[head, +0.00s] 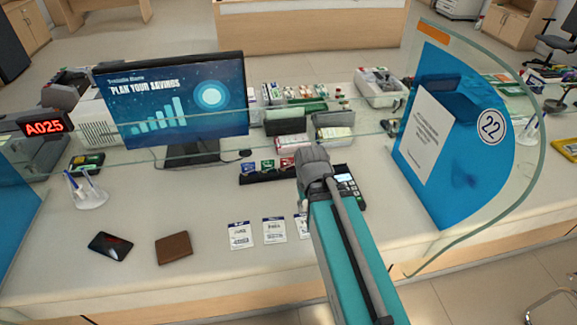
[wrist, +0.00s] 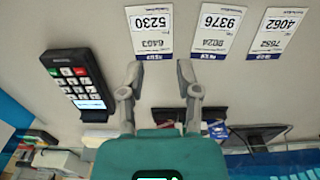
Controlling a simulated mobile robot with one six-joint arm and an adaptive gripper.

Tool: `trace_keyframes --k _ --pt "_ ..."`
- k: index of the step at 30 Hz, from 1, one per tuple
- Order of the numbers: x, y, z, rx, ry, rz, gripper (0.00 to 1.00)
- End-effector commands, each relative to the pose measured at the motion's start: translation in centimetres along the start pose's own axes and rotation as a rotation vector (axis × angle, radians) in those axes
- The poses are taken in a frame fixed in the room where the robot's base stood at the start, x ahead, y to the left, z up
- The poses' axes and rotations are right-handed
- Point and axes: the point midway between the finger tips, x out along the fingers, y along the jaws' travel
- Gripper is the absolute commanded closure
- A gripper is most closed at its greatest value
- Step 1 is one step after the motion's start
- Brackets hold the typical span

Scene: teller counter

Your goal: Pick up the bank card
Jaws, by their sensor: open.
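I cannot make out for certain which item is the bank card. The rack is partly behind my gripper (head: 312,160) in the head view. In the wrist view my gripper (wrist: 159,72) is open and empty, above the counter. Number slips (wrist: 153,32) lie ahead of the fingers.
A card terminal (wrist: 77,82) stands close to the gripper. A monitor (head: 180,105) and a blue panel (head: 455,150) rise from the counter, with glass around. A dark phone-like item (head: 111,246) and brown wallet (head: 173,248) lie at the front left. The front strip is mostly clear.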

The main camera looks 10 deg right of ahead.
Motion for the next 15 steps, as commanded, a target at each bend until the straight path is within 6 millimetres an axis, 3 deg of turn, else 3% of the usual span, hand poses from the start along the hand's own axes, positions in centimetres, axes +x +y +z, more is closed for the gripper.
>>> trace_keyframes --k 8,15 --pt "-0.9 -0.8 -4.8 -0.212 0.0 0.0 0.57" --pt "-2.1 -0.6 -11.6 -0.554 0.0 0.0 0.57"
